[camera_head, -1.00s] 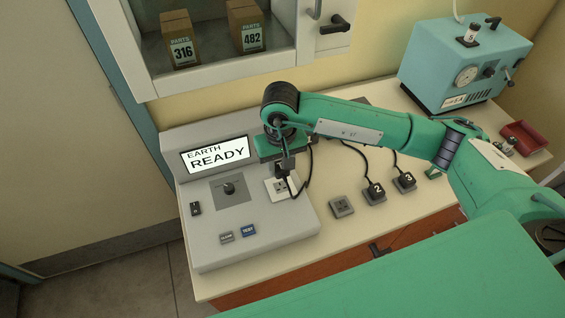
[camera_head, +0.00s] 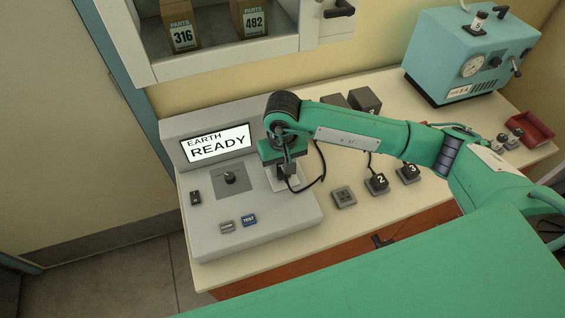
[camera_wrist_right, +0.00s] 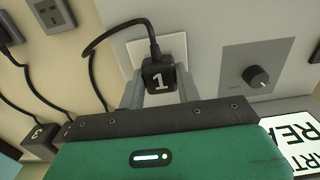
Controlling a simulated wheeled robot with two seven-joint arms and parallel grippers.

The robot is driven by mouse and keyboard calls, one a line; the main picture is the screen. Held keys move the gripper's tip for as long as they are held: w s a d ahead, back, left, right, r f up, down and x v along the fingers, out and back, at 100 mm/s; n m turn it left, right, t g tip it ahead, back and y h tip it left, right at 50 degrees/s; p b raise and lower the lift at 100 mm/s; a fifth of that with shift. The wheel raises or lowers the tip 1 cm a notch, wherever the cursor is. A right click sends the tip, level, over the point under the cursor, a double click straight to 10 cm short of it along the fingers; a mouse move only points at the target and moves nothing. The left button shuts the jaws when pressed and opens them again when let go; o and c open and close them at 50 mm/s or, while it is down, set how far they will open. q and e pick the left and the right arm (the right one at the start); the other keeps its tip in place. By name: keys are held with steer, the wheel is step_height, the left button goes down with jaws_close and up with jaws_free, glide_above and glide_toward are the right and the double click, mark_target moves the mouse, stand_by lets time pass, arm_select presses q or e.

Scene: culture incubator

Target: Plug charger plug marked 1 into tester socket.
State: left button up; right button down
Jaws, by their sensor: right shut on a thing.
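The plug marked 1 (camera_wrist_right: 158,77) is black with a cable from its top and is held between the fingers of my right gripper (camera_wrist_right: 160,90). In the right wrist view it is in front of the white plate of the tester socket (camera_wrist_right: 116,52). In the head view my right gripper (camera_head: 286,176) is over the socket plate (camera_head: 289,186) on the grey tester (camera_head: 250,218). The plug hides the socket holes, and I cannot tell whether its pins are fully in. The tester screen (camera_head: 216,145) reads "EARTH READY". My left gripper is not in view.
Plugs marked 2 (camera_head: 379,183) and 3 (camera_head: 410,172) sit on the bench at right, beside an empty grey socket (camera_head: 343,196). A teal machine (camera_head: 470,55) and a red tray (camera_head: 531,130) stand further right. The tester has a knob (camera_head: 230,178) and a TEST button (camera_head: 249,220).

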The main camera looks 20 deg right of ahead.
stand_by(0.8)
steer(key=shift+b, duration=0.6)
stand_by(0.5)
steer(key=shift+b, duration=0.55)
stand_by(0.5)
steer(key=shift+b, duration=0.6)
steer(key=shift+f+b, duration=0.55)
steer(key=shift+b, duration=0.15)
steer(key=c, duration=0.9)
jaws_free()
